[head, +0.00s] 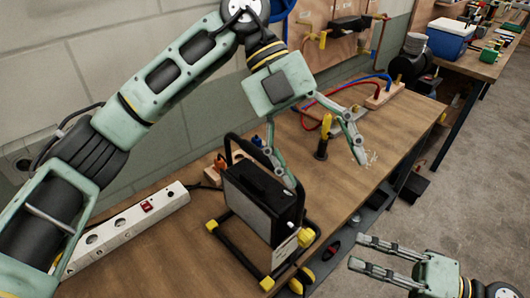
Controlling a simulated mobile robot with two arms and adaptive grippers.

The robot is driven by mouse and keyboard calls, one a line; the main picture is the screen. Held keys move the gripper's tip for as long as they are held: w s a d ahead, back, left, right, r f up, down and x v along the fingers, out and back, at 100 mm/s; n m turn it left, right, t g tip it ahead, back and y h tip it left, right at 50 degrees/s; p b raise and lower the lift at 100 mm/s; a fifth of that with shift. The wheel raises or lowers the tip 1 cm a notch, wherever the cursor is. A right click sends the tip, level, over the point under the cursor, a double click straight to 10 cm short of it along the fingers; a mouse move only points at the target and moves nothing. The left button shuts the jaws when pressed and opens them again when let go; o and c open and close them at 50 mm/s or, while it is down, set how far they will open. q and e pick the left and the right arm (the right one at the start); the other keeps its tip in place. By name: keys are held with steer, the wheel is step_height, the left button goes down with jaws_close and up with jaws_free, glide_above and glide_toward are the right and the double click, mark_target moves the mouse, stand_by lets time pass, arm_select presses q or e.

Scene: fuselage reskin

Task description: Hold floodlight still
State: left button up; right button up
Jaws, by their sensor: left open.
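The floodlight (248,206) stands on the wooden workbench (190,252), a black box with a pale front panel in a black tube stand with yellow feet. My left gripper (326,174) is above the bench at the floodlight's right side, open with its fingers spread wide. Its left finger reaches down in front of or against the top of the floodlight; I cannot tell if they touch. The other finger is well to the right, over bare bench. My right gripper (357,252) is at the lower right, off the bench's front edge, with a gap between its fingers and nothing in it.
A white power strip (125,228) lies left of the floodlight. A yellow-handled tool (323,138) stands upright behind my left gripper. Red and blue hoses (345,92) run at the back. A blue and white cooler (450,38) sits farther off. The bench's right part is fairly clear.

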mark_target(265, 155)
arm_select(q)
steer(key=w+a+f+n+t+y, duration=0.1)
steer(key=f+n, duration=0.1)
steer(key=w+a+f+n+t+y, duration=0.1)
steer(key=w+a+f+n+t, duration=0.1)
steer(key=shift+y, duration=0.4)
steer(key=w+a+n+t+y, duration=0.1)
steer(key=a, duration=0.1)
steer(key=w+a+f+n+t+y, duration=0.1)
steer(key=w+n, duration=0.1)
steer(key=w+a+f+n+t+y, duration=0.1)
steer(key=w+a+n, duration=0.1)
steer(key=shift+a+f, duration=0.25)
steer(key=shift+a, duration=0.05)
steer(key=shift+n, duration=0.3)
step_height(265, 155, down, 8)
steer(key=shift+r, duration=0.25)
jaws_close()
